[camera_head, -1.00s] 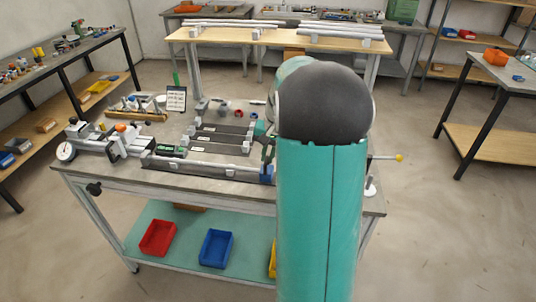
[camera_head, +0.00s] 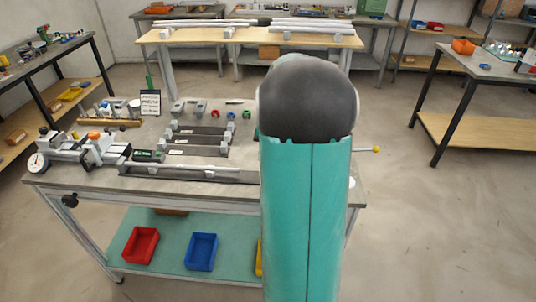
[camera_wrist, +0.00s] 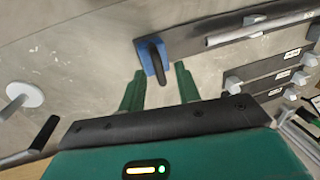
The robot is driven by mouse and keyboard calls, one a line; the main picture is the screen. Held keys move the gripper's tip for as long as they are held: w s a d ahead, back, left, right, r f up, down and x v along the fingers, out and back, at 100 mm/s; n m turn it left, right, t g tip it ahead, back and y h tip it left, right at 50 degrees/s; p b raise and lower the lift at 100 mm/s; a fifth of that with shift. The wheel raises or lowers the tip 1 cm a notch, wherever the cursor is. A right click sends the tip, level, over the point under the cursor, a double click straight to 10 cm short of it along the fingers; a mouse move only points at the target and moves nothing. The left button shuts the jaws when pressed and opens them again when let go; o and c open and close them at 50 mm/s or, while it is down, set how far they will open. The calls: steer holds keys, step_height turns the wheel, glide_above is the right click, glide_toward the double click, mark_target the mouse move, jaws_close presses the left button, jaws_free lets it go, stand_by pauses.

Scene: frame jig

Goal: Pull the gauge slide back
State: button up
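A blue block (camera_wrist: 145,57) with a black handle (camera_wrist: 158,60) sits at the end of a long dark rail (camera_wrist: 195,33) in the wrist view; it looks like the gauge slide. My gripper (camera_wrist: 160,69) is open, with its two green fingers apart on either side of the handle in the picture. I cannot tell whether they touch it or how deep they reach. In the head view my arm hides the block and gripper. A round dial (camera_head: 38,163) stands at the bench's left end.
A light tube (camera_wrist: 265,28) lies along the rail. Short dark bars with grey blocks (camera_head: 200,133) lie behind it. A white disc-topped post (camera_wrist: 25,93) stands at left in the wrist view. Red (camera_head: 140,245) and blue (camera_head: 201,251) bins sit on the lower shelf.

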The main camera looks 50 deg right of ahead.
steer(key=shift+r, duration=0.1)
step_height(320, 180, up, 13)
steer(key=s+d, duration=0.1)
steer(key=s, duration=0.1)
steer(key=shift+d+r, duration=0.2)
steer(key=shift+d, duration=0.1)
stand_by(0.5)
steer(key=w+a+r+n, duration=0.1)
steer(key=a+r+n, duration=0.2)
steer(key=a, duration=1)
steer(key=s+a+f+n+t, duration=0.1)
steer(key=s+a+n, duration=0.1)
steer(key=a, duration=0.6)
steer(key=s+a+f+n+t+h, duration=0.1)
steer(key=s+a+f+n, duration=0.1)
steer(key=a, duration=0.6)
steer(key=s+a+f+n+t, duration=0.1)
steer(key=s+a+n, duration=0.2)
steer(key=s+a, duration=0.3)
steer(key=shift+a+f+n+t, duration=0.3)
steer(key=shift+a+t, duration=0.1)
steer(key=shift+a, duration=0.75)
